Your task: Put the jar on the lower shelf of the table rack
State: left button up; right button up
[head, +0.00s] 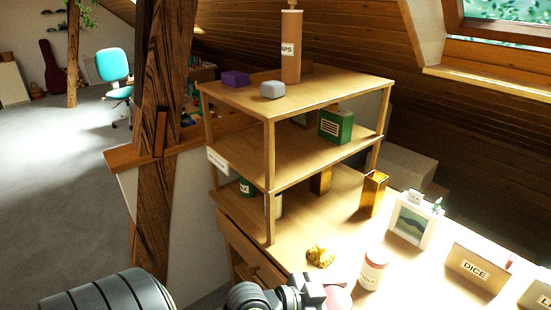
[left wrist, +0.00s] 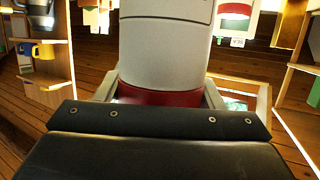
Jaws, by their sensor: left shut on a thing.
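A white jar with a red end (left wrist: 165,45) fills the middle of the left wrist view. My left gripper (left wrist: 160,105) is shut around its red end. In the head view my left gripper (head: 312,293) is at the bottom edge, in front of the rack, beside a reddish round top (head: 338,298) that appears to belong to the held jar. The wooden table rack (head: 228,92) has a top board and a lower shelf (head: 285,163) with open space. A green box (head: 336,126) stands at its right rear. My right gripper is not in view.
Another white jar with a reddish top (head: 373,268) stands on the table close to the right of my gripper. Crumpled gold stuff (head: 320,256) lies near the rack's front leg. A purple box (head: 235,79), a grey block (head: 272,90) and a tall brown cylinder (head: 291,50) stand on the top board.

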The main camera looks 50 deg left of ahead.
aim_at(286, 143)
jog(key=k+j, duration=0.1)
jog(key=j, duration=0.35)
jog(key=k+j, duration=0.1)
jog(key=j, duration=0.35)
jog(key=k+j, duration=0.15)
jog(key=j, duration=0.35)
jog(key=k+j, duration=0.1)
jog(key=j, duration=0.35)
